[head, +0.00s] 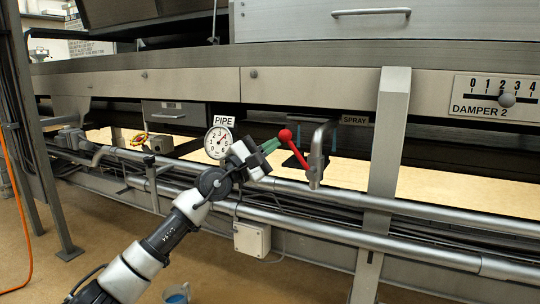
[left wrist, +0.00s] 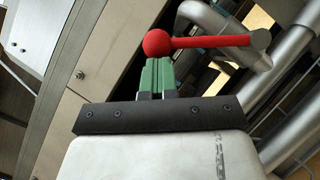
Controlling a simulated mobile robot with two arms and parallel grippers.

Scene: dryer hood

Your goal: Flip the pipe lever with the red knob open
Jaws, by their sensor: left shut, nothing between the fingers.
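The red pipe lever (head: 297,155) ends in a round red knob (head: 285,135) at its upper left. Its lower right end meets the grey pipe (head: 317,155). My left gripper (head: 272,145) is shut and empty, with its green fingertips right beside the knob, at its lower left. In the left wrist view the knob (left wrist: 156,43) sits just beyond the tips of the shut green fingers (left wrist: 157,75), and the lever (left wrist: 212,41) runs right from it to the pipe. I cannot tell whether the tips touch the knob. My right gripper is not in view.
A dial gauge (head: 219,143) under a PIPE label (head: 225,120) is left of the lever. Long horizontal pipes (head: 400,241) run below, with a grey box (head: 252,239) beneath them. A slanted metal post (head: 388,140) stands to the right.

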